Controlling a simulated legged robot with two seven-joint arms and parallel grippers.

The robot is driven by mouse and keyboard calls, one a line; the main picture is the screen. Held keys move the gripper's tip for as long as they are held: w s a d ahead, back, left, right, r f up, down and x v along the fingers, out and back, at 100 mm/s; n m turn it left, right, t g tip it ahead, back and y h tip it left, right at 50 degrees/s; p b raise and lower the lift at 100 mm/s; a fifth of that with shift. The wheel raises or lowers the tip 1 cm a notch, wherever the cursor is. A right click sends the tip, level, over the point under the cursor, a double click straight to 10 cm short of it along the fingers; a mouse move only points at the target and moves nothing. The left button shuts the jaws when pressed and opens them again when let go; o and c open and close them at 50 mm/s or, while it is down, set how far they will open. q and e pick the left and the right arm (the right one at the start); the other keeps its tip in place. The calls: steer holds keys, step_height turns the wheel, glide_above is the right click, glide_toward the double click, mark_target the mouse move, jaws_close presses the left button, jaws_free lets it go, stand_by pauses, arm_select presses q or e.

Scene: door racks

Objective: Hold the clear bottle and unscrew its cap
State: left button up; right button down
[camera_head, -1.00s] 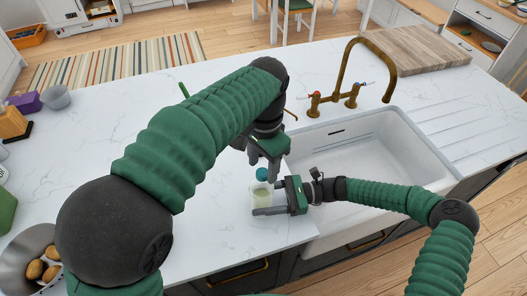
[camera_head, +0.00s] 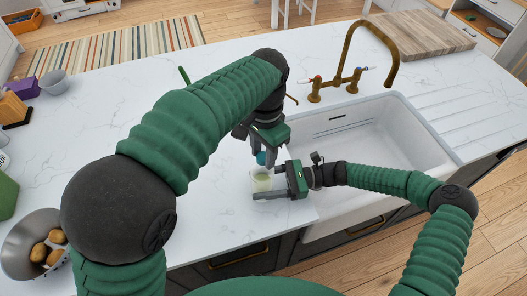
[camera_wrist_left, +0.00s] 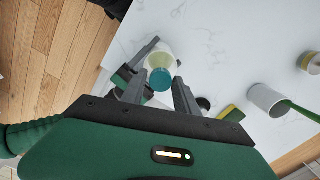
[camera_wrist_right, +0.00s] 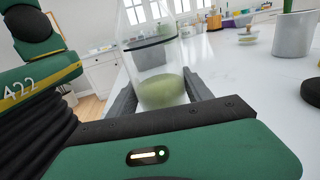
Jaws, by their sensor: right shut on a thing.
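The clear bottle (camera_head: 261,181) holds pale green liquid and stands near the counter's front edge, left of the sink. Its teal cap (camera_head: 262,158) sits on top and also shows in the left wrist view (camera_wrist_left: 161,79). My right gripper (camera_head: 272,187) comes from the right and is shut on the bottle's lower body; the right wrist view shows the clear wall (camera_wrist_right: 158,60) between its fingers. My left gripper (camera_wrist_left: 160,82) is above the bottle, pointing down. Its fingers are open on either side of the cap, with gaps showing. My left gripper partly hides the cap in the head view.
The white sink (camera_head: 370,140) lies right of the bottle, with a brass faucet (camera_head: 352,75) behind it. A metal bowl of potatoes (camera_head: 22,250) is at the far left. The white counter (camera_head: 120,110) between is mostly clear.

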arm_select(q)
steer(key=shift+o, duration=1.4)
step_height(320, 180, up, 8)
steer(key=shift+w+d+f, duration=0.1)
steer(key=shift+f, duration=0.05)
steer(key=shift+c, duration=0.2)
arm_select(e)
steer(key=shift+f, duration=0.1)
arm_select(q)
step_height(320, 180, down, 8)
steer(key=shift+r, duration=0.1)
steer(key=shift+c, duration=0.2)
